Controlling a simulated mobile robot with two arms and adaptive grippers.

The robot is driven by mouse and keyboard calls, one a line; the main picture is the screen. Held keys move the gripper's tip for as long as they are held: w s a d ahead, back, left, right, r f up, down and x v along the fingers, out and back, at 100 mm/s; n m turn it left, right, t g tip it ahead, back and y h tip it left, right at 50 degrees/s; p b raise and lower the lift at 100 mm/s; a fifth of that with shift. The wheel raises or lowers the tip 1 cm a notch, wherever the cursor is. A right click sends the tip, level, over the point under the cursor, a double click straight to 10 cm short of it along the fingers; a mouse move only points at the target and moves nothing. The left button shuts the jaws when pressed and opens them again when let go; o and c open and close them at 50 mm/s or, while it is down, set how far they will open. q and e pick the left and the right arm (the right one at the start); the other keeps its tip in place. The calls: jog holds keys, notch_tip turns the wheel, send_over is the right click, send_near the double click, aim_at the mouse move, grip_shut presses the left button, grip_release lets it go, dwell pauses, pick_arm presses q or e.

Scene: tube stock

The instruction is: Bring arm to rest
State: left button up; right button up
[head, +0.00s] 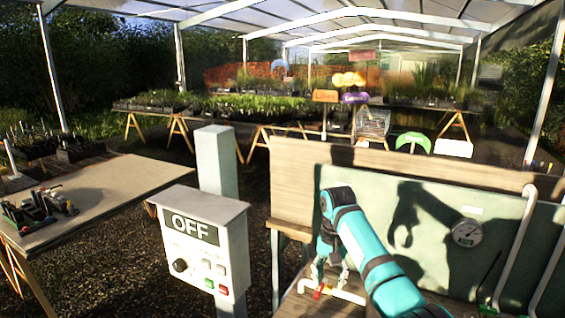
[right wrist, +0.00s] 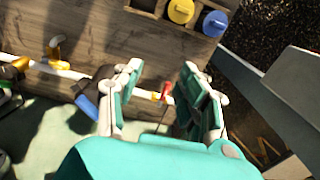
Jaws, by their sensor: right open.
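My right arm is teal and reaches up and over from the bottom right in the head view. My right gripper (head: 332,268) hangs down at its end, close to the bench beside the green panel. In the right wrist view the two fingers of the right gripper (right wrist: 162,97) are spread apart with nothing held between them. The red piece (head: 318,293) also shows below the gripper in the head view. My left gripper is not in view.
A control box (head: 196,242) reading OFF stands left of the bench. A round gauge (head: 467,232) and white pipes (head: 513,248) are on the green panel (head: 425,190). Yellow (right wrist: 181,10) and blue (right wrist: 215,23) round caps sit near the wood's edge. A table (head: 115,185) stands at left.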

jog(key=s+d+f+n+t+y, duration=0.15)
jog(key=s+f+n, duration=0.25)
jog(key=s+f, duration=1.4)
jog(key=s+d+r+n+t+h, duration=0.15)
jog(key=s+d, duration=0.25)
jog(key=s, duration=0.8)
jog(key=s+d+r+n, duration=0.1)
jog(key=s+d+n, duration=0.15)
jog(key=s, duration=0.85)
notch_tip(320, 180, down, 36)
jog(key=s+g+b, duration=0.1)
jog(key=s+b, duration=0.1)
jog(key=b, duration=0.6)
pick_arm(q)
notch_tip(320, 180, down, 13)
jog(key=b, duration=0.4)
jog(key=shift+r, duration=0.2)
pick_arm(e)
jog(key=s+d+f, duration=0.2)
jog(key=s+f, duration=0.5)
jog(key=f, duration=0.2)
jog(key=s+d+f+g, duration=0.1)
jog(key=s+f, duration=0.7)
jog(key=f, duration=0.2)
jog(key=shift+s+d+m, duration=0.3)
jog(key=shift+d, duration=0.05)
